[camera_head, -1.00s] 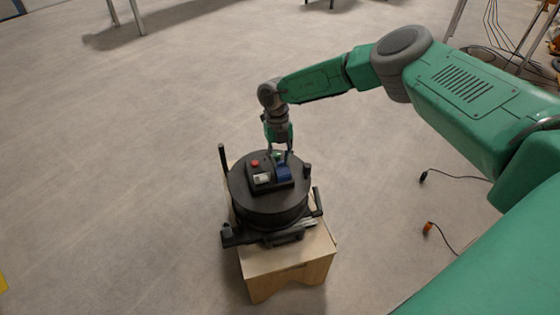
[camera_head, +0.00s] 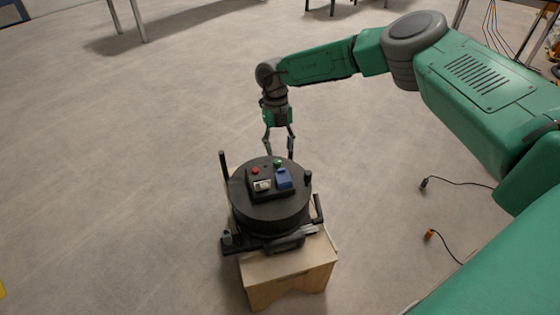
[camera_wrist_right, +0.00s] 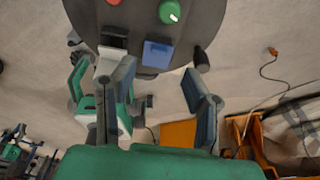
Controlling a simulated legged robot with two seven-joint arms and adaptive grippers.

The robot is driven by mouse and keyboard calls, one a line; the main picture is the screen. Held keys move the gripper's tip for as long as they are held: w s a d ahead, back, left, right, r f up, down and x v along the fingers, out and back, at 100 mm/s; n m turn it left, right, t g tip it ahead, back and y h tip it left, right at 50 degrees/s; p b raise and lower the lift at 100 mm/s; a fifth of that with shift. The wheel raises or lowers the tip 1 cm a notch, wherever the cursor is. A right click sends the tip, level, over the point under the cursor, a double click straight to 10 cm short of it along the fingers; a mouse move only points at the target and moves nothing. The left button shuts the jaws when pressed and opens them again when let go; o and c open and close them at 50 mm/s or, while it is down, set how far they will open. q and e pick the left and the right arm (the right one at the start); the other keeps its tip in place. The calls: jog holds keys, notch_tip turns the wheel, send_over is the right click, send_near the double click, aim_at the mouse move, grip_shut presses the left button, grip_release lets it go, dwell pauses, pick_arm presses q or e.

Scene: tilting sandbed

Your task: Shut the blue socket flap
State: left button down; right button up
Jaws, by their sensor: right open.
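The blue socket flap (camera_head: 283,178) is on the right of the small black panel on top of a round black drum (camera_head: 268,210). It also shows in the right wrist view (camera_wrist_right: 157,54), near the drum's edge. It looks laid over its socket, but I cannot tell whether it is fully shut. My right gripper (camera_head: 279,153) is open and empty, just behind and above the drum in the head view, apart from the flap. Its spread fingers (camera_wrist_right: 158,88) show in the wrist view. My left gripper is not in view.
Upright black posts (camera_head: 223,168) stand by the drum. The drum sits on a wooden stand (camera_head: 290,270). Cables with plugs (camera_head: 429,235) lie at right; floor at left is clear.

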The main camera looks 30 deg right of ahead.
jog(key=v, duration=0.4)
jog(key=shift+w+r, duration=0.1)
jog(key=shift+r, duration=0.3)
jog(key=shift+d, duration=0.1)
jog(key=s+f+n+t+h+p, duration=0.1)
jog(key=n+h, duration=0.1)
jog(key=n, duration=0.1)
jog(key=s+a+f+n+t+h+p, duration=0.1)
jog(key=f+n+h, duration=0.1)
jog(key=n, duration=0.1)
jog(key=s+a+f+n+t+h+p, duration=0.1)
jog(key=s+n+h, duration=0.1)
jog(key=n, duration=0.2)
jog(key=shift+a+f, duration=0.25)
jog(key=shift+f, duration=0.15)
jog(key=s+a+f+n+t+y+p, duration=0.2)
jog(key=s+a+n+p, duration=0.1)
jog(key=s+n, duration=0.85)
jog(key=s+a+f+n+t+y+p, duration=0.1)
jog(key=s+a+n+y+p, duration=0.15)
jog(key=s+n, duration=0.9)
jog(key=s+d+r+n+g, duration=0.2)
jog(key=s+n, duration=0.4)
jog(key=s, duration=0.6)
jog(key=shift+s+r+n+g+y+p, duration=0.3)
jog(key=shift+r+g+y+p, duration=0.2)
jog(key=shift+r, duration=0.15)
jog(key=shift+w, duration=0.1)
